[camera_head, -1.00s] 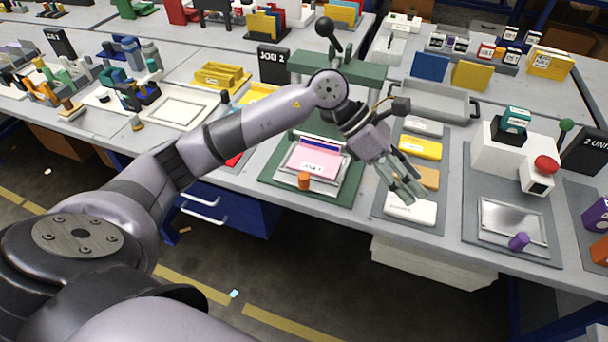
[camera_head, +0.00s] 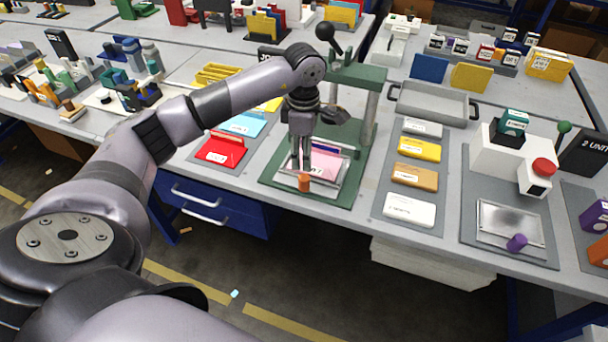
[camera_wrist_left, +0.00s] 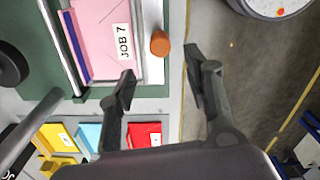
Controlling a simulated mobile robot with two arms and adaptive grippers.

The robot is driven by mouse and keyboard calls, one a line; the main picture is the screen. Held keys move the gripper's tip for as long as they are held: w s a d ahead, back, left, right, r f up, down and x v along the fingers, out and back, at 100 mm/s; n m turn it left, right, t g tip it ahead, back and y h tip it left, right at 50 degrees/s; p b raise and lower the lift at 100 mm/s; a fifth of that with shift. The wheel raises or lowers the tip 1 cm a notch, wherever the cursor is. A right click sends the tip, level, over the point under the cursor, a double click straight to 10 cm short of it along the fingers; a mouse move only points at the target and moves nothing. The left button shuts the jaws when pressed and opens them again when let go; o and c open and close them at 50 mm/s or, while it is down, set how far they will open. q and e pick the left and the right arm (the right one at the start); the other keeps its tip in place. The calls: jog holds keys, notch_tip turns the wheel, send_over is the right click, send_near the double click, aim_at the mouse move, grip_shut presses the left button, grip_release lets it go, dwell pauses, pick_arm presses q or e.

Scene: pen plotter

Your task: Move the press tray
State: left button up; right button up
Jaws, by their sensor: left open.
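The press tray (camera_head: 338,189) is a flat silver tray with an orange knob (camera_head: 304,182) at its front. It lies on the green press base (camera_head: 350,197) and carries a pink "JOB 7" sheet (camera_head: 324,166) with a blue strip. My left gripper (camera_head: 303,164) points down just above the orange knob in the head view. In the left wrist view the open fingers (camera_wrist_left: 159,66) are spread, with the orange knob (camera_wrist_left: 160,43) just ahead of the gap between them. The gripper holds nothing. It hides part of the tray in the head view. My right gripper is out of view.
The green press frame (camera_head: 371,100) with a black ball lever (camera_head: 325,31) stands behind. Red (camera_head: 220,152) and light-blue (camera_head: 242,124) blocks lie left. Labelled blocks (camera_head: 409,208) lie right. Another silver tray with a purple knob (camera_head: 516,243) is farther right. The table's front edge is close to the press.

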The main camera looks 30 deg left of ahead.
aim_at(304, 177)
pick_arm(q)
notch_tip(304, 177, down, 10)
jog(key=shift+r+p, duration=0.25)
jog(key=shift+p, duration=0.35)
jog(key=shift+c, duration=0.2)
grip_shut()
dwell(0.4)
